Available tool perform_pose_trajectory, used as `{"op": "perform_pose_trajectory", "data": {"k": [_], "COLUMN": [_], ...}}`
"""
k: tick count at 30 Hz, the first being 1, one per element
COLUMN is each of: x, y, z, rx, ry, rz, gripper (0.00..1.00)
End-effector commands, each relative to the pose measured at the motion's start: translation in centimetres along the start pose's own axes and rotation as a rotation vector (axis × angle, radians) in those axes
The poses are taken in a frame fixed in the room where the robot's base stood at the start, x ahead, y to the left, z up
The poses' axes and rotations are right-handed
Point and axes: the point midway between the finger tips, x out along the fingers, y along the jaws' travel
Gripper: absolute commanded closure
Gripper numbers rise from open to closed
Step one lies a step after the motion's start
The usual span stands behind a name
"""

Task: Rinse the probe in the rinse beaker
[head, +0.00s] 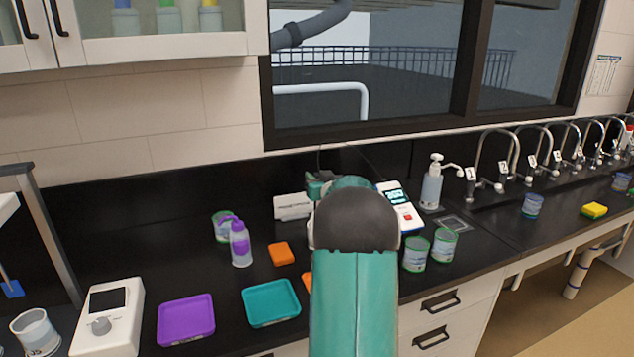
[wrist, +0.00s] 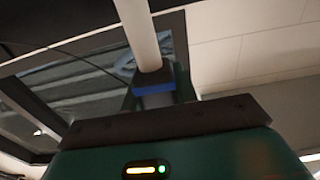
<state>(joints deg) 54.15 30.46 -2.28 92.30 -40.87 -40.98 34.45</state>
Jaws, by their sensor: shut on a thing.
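My gripper (wrist: 157,97) shows in the wrist view, shut around a pale rod with a blue band (wrist: 145,40), which I take to be the probe. The rod runs up out of the frame; its tip is not clear. In the head view my own arm hides most of the gripper and the probe. Two green-rimmed beakers (head: 415,253) (head: 443,245) stand to the right of my arm. Another green-rimmed beaker (head: 221,227) stands at the left, behind a purple-topped wash bottle (head: 240,246). I cannot tell which is the rinse beaker.
A white meter (head: 399,208) and a soap bottle (head: 432,186) stand behind the two beakers. Purple (head: 186,320) and teal (head: 271,303) trays and an orange block (head: 281,254) lie left of my arm. Several taps (head: 500,160) line the right. A stirrer (head: 107,320) stands far left.

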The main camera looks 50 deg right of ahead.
Motion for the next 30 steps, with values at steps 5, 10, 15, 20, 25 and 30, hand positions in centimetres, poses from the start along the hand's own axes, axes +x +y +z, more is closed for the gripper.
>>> {"op": "perform_pose_trajectory", "data": {"k": [5, 10, 15, 20, 25, 30], "x": [0.0, 0.0, 0.0, 0.0, 0.0, 0.0], "y": [0.0, 0.0, 0.0, 0.0, 0.0, 0.0], "z": [0.0, 0.0, -0.7, -2.1, -3.0, -3.0], "rx": [0.0, 0.0, -0.002, -0.001, 0.0, 0.0], "ry": [0.001, 0.001, 0.002, 0.003, 0.001, 0.001], "rz": [0.0, 0.0, -0.001, 0.0, 0.0, 0.0], "gripper": [0.91, 0.91, 0.91, 0.91, 0.91, 0.91]}}
